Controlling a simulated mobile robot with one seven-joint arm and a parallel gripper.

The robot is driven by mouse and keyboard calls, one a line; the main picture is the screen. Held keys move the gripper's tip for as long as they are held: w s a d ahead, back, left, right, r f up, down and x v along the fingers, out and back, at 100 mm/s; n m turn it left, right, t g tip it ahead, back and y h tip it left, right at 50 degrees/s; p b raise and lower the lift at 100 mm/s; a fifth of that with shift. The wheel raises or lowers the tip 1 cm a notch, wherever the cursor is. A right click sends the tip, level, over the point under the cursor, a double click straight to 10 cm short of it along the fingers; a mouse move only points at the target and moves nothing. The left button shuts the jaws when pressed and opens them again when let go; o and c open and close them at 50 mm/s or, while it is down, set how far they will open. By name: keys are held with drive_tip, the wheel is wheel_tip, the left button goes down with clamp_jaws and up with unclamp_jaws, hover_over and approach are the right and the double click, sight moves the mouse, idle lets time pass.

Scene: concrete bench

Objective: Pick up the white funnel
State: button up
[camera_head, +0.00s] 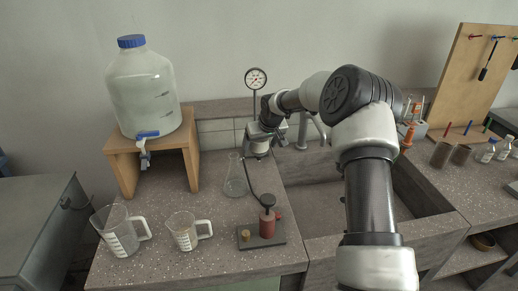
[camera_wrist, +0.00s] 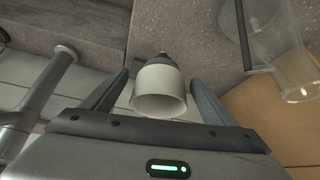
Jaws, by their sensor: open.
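In the wrist view a white, cup-shaped piece with a wide round mouth (camera_wrist: 158,92) and a narrow darker end shows between my fingers; it appears to be the white funnel. My gripper (camera_wrist: 160,79) is open, with one finger on each side of it and visible gaps to both. I cannot tell how far it lies beyond the fingertips. In the head view my gripper (camera_head: 258,150) is over the back of the bench, beside the sink's left rim. The funnel is not clearly distinguishable there, as my gripper and arm cover that area.
A glass flask (camera_head: 235,177) stands close left of my gripper. A gauge (camera_head: 256,79) on a post rises behind. A red pump on a dark base (camera_head: 267,223) stands in front, two beakers (camera_head: 118,232) at front left. The sink (camera_head: 320,205) lies right, with a tap (camera_wrist: 38,92) near.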

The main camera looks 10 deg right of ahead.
drive_tip(key=shift+x, duration=0.95)
drive_tip(key=shift+c, duration=0.2)
drive_tip(key=shift+r, duration=0.1)
drive_tip(key=c, duration=1.1)
